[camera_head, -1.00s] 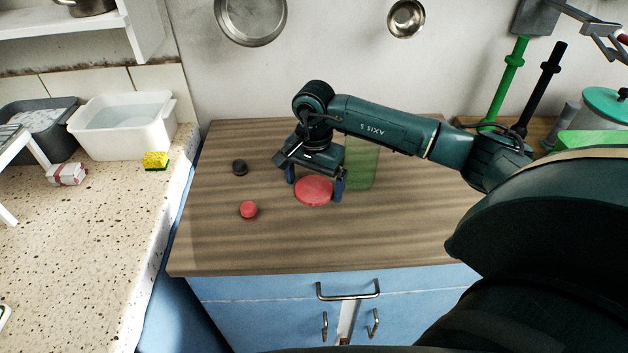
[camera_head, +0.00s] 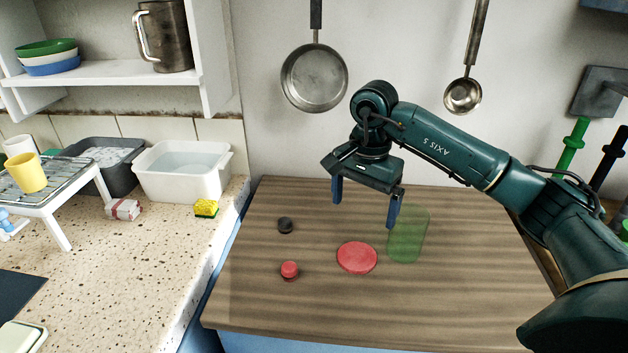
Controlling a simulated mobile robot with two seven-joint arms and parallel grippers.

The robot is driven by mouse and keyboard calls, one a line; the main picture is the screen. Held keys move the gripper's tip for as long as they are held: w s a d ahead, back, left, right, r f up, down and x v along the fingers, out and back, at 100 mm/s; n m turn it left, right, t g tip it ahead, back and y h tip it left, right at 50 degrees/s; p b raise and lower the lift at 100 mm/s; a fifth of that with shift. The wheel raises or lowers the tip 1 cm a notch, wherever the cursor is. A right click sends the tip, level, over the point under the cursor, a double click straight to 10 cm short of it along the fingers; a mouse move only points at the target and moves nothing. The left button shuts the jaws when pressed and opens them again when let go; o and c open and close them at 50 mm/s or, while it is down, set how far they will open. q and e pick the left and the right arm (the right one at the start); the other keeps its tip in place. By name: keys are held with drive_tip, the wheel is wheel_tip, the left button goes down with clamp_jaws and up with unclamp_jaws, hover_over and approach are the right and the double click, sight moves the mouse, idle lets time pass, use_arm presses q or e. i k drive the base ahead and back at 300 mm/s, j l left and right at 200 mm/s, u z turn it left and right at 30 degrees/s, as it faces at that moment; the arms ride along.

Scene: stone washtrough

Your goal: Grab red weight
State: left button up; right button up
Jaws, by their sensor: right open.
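A small red weight (camera_head: 289,269), round and squat, stands on the wooden worktop (camera_head: 450,290), left of a flat red disc (camera_head: 357,257). A similar small black weight (camera_head: 285,225) stands behind it. My right gripper (camera_head: 364,212) points down with its two blue fingers wide apart. It is empty, raised above the worktop, behind the disc in the picture and up and to the right of the red weight. My left gripper is not in view.
A see-through green cylinder (camera_head: 408,234) stands right of the disc, close to my right finger in the picture. A yellow sponge (camera_head: 206,208) and a white basin (camera_head: 183,172) are on the speckled counter at left. The front of the worktop is clear.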

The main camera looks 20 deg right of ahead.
sight(289, 273)
drive_tip(key=k, duration=1)
